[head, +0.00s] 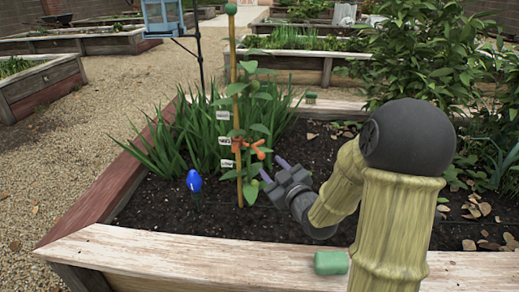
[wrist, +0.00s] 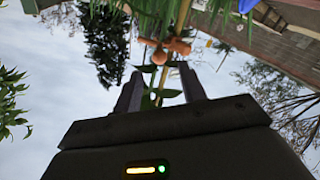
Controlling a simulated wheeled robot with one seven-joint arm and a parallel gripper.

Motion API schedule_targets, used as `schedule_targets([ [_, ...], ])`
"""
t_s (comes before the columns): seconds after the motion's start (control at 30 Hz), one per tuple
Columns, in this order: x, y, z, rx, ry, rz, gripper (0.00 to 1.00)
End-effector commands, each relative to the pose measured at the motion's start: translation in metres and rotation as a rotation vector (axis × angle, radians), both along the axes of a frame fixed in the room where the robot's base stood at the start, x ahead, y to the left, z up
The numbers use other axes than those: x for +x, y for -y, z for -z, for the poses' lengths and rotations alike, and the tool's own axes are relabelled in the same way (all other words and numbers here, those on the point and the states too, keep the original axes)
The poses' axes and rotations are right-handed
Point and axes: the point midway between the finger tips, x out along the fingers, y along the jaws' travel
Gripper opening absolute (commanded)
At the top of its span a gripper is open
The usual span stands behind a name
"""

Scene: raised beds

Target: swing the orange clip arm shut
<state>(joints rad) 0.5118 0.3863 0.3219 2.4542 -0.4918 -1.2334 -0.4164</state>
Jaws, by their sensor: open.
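An orange clip (head: 237,134) sits on the upright yellow stake (head: 239,188), beside the plant's stem and leaves. Its orange arm (head: 259,151) sticks out to the right of the stake, toward my gripper. My gripper (head: 275,172) is open and empty, low and right of the clip, its fingers pointing at the stake. In the wrist view the orange clip (wrist: 178,45) shows just beyond the fingertips of my gripper (wrist: 160,84), with a rounded orange end left of it. A gap appears to remain between fingers and clip. Leaves partly cover the clip.
White labels (head: 225,141) stand along the stake. A blue bulb-shaped thing (head: 194,181) stands left of it in the soil. Strappy green plants (head: 180,145) grow behind. A green block (head: 331,262) lies on the bed's front rim (head: 190,251). A leafy bush (head: 415,60) fills the right.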

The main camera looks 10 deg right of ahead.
Motion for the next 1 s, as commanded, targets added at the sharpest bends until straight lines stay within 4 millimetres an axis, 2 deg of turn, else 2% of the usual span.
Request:
schedule_targets([
  [0.1,0.022,-0.006,-0.001,0.001,0.001,-0.003,0.41],
  [0.4,0.069,-0.018,-0.001,0.002,0.0,0.0,0.41],
  [0.6,0.082,-0.021,0.0,0.001,0.0,0.001,0.41],
  [0.83,0.082,-0.021,0.0,0.0,0.0,0.001,0.41],
  [0.87,0.082,-0.021,0.0,0.0,0.0,0.001,0.37],
  [1.0,0.082,-0.021,0.0,0.0,0.0,0.001,0.1],
])
